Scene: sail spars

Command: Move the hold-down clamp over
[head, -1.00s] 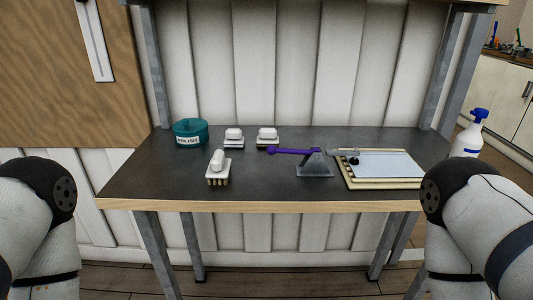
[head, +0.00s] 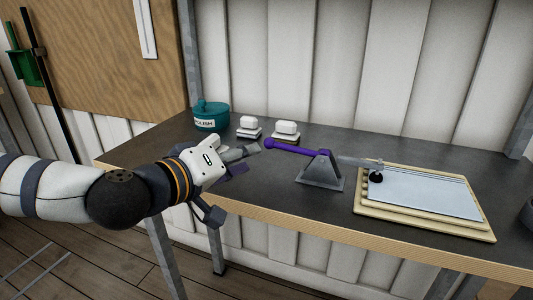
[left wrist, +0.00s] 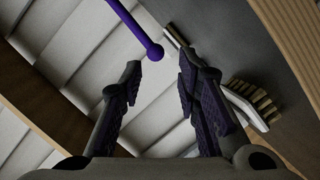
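The hold-down clamp has a grey wedge-shaped base (head: 322,172), a purple lever (head: 292,148) reaching left and a grey arm reaching right. The arm's black tip (head: 376,177) is over the pale sheet (head: 425,193) on the wooden board (head: 400,222). My left gripper (head: 246,160) is just left of the lever's round end. In the left wrist view, my gripper (left wrist: 160,72) is open and empty. The purple lever (left wrist: 134,22) comes in from the top, its ball end just beyond the fingertips, seemingly not touching them. My right gripper is out of view.
Two white-backed brushes (head: 286,129) stand at the back of the dark table (head: 265,198). A teal polish tub (head: 210,116) is at the back left. A bristled brush (left wrist: 250,100) lies beside the right finger in the left wrist view.

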